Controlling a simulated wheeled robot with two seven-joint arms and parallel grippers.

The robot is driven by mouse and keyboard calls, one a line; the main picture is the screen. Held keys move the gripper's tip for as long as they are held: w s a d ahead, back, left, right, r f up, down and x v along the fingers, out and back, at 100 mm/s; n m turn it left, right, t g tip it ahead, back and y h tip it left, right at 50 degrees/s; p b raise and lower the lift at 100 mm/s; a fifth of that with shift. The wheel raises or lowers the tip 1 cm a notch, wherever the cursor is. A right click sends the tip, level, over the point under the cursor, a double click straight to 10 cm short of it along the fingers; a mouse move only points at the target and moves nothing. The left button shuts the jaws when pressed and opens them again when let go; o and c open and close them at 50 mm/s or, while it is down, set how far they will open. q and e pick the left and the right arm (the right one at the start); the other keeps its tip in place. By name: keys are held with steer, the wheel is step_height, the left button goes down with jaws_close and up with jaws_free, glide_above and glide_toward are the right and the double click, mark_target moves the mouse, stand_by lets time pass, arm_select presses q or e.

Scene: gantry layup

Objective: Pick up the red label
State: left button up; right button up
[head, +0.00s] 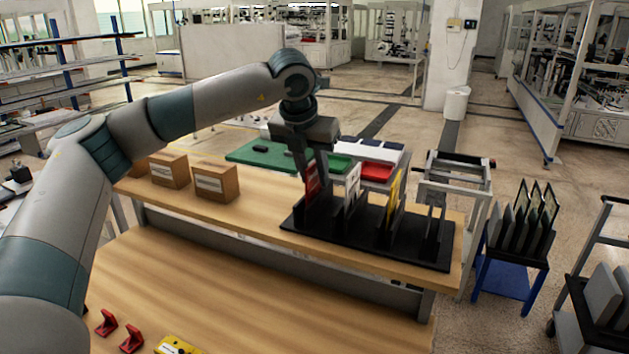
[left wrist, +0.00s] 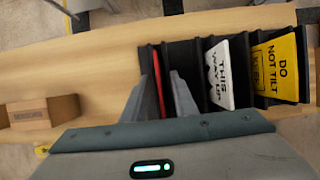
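The red label (head: 312,187) stands upright in the leftmost part of a black slotted rack (head: 425,254). My left gripper (head: 314,172) points down over it. In the left wrist view, the red label (left wrist: 158,92) shows edge-on between the two fingers of the left gripper (left wrist: 163,80). The left finger is close beside the label, and a dark gap shows between the label and the right finger. The fingers look open around it. Part of the label is hidden by the fingers in the head view. My right gripper is not in view.
A white "this way up" label (left wrist: 219,75) and a yellow "do not tilt" label (left wrist: 275,68) stand in the rack to the right. Cardboard boxes (head: 215,182) stand on the shelf at left. Bare wood (head: 262,213) lies between boxes and rack.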

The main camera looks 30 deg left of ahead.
arm_select(q)
steer(key=shift+w+f, duration=0.2)
steer(key=shift+f, duration=0.2)
steer(key=shift+c, duration=0.4)
jaws_close()
steer(key=shift+r, duration=0.1)
steer(key=shift+r+b, duration=0.35)
steer(key=shift+r, duration=0.1)
step_height(320, 180, up, 8)
steer(key=b, duration=0.2)
steer(key=shift+f+b, duration=0.2)
steer(key=shift+b, duration=0.2)
steer(key=shift+r, duration=0.75)
